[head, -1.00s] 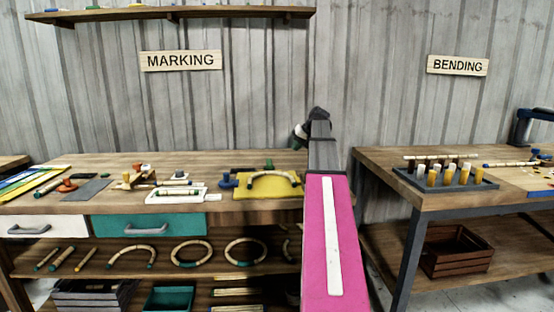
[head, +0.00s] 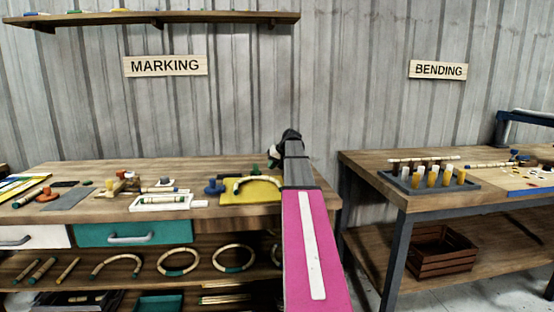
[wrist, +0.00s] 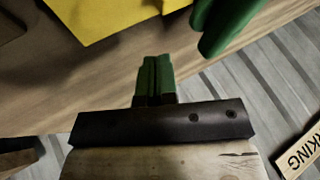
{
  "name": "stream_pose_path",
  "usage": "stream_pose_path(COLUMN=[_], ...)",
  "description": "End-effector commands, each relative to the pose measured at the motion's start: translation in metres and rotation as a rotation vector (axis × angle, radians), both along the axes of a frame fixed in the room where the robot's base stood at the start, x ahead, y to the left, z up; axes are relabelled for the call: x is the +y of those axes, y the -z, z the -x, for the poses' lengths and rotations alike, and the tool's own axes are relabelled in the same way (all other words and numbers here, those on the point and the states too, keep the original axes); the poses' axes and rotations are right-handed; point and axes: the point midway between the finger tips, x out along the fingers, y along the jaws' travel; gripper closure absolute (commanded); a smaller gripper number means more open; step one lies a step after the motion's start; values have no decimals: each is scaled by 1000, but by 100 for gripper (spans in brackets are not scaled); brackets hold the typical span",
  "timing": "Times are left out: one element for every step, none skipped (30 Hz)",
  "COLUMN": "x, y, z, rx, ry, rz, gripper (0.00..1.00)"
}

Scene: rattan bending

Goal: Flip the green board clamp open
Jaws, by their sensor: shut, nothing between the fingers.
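The green clamp (wrist: 228,20) shows as a rounded green piece at the upper right of the wrist view, cut off by the frame edge. The yellow board (wrist: 105,14) lies at the top left of that view. My gripper (wrist: 155,65) has green fingers pressed together, with nothing between them. The fingers point toward the table edge, apart from the clamp in the picture. In the head view, my gripper is small and dark behind my arm, at the right end of the yellow board (head: 235,197). The arm hides part of that end, so the clamp's pose is unclear there.
A blue clamp (head: 213,188) stands at the board's left, and a curved rattan piece lies on the board. A white tray (head: 161,203) and small tools sit further left on the wooden bench. The bending table (head: 400,192) stands to the right across a gap.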

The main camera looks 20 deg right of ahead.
Motion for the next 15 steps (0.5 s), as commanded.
stream_pose_path(x=[6,11,17,21,24,28,30,32,35,36,38,39,39,39,40], y=[4,3,2,2,2,2,2,2,2,2,2,2,2,2,2], z=[-4,-4,-6,-7,-8,-9,-10,-10,-11,-11,-12,-12,-12,-12,-12], rx=[0,0,0,-1,-1,-1,0,0,0,0,0,0,0,0,0], ry=[-2,-2,-2,-2,-2,-2,-1,0,0,0,0,0,0,0,0], rz=[0,0,0,0,1,1,2,1,1,1,1,1,1,1,1], gripper=[100,100,100,100,100,100,100,100,100,100,100,100,100,100,100])
